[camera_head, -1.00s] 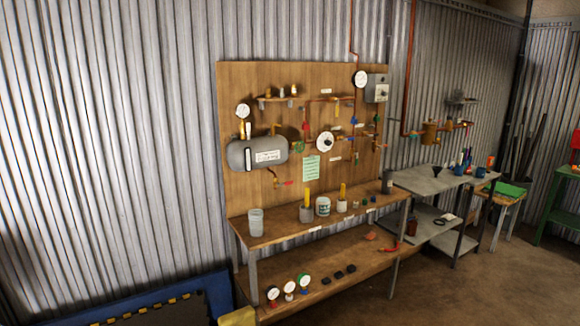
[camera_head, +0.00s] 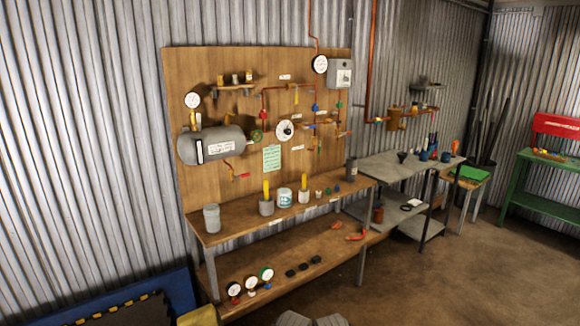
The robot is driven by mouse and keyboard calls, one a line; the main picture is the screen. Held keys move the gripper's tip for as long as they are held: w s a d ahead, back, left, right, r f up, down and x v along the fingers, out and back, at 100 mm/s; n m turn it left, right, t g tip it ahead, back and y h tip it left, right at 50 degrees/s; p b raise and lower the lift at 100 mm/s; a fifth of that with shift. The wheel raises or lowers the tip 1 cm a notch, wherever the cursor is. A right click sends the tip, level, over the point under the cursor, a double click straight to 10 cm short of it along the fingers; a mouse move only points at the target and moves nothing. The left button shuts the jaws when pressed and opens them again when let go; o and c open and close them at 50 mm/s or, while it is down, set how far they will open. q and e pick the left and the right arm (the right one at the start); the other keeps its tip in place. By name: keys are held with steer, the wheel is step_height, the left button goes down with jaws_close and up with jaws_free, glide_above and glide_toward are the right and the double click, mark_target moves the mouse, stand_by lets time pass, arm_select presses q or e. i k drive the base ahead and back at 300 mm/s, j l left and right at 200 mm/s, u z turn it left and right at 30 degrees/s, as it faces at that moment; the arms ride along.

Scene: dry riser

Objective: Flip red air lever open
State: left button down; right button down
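A wooden panel (camera_head: 178,75) stands against the corrugated wall and carries a grey tank (camera_head: 212,143), round gauges and copper pipes. A small red lever (camera_head: 243,175) sits on the pipe below the tank. Another red handle (camera_head: 264,114) is on the pipe right of the tank, above a green round valve (camera_head: 257,136). I cannot tell which of these is the air lever, or how its valve stands. Neither of my grippers shows in the view.
A wooden bench (camera_head: 225,228) with jars and pots fronts the panel. Gauges and a red tool (camera_head: 355,236) lie on its lower shelf (camera_head: 310,268). A grey metal table (camera_head: 385,167) stands to the right. The floor (camera_head: 440,280) at front right is clear.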

mark_target(243, 176)
steer(key=i+l+z, duration=0.3)
steer(key=z, duration=0.2)
steer(key=i+l+z, duration=0.45)
steer(key=i+u, duration=0.15)
steer(key=i, duration=0.35)
steer(key=i+u, duration=0.65)
steer(key=u, duration=0.2)
steer(key=i+l+u, duration=0.1)
steer(key=i+u, duration=0.5)
steer(key=u, duration=0.25)
steer(key=i+u, duration=0.25)
steer(key=u, duration=0.2)
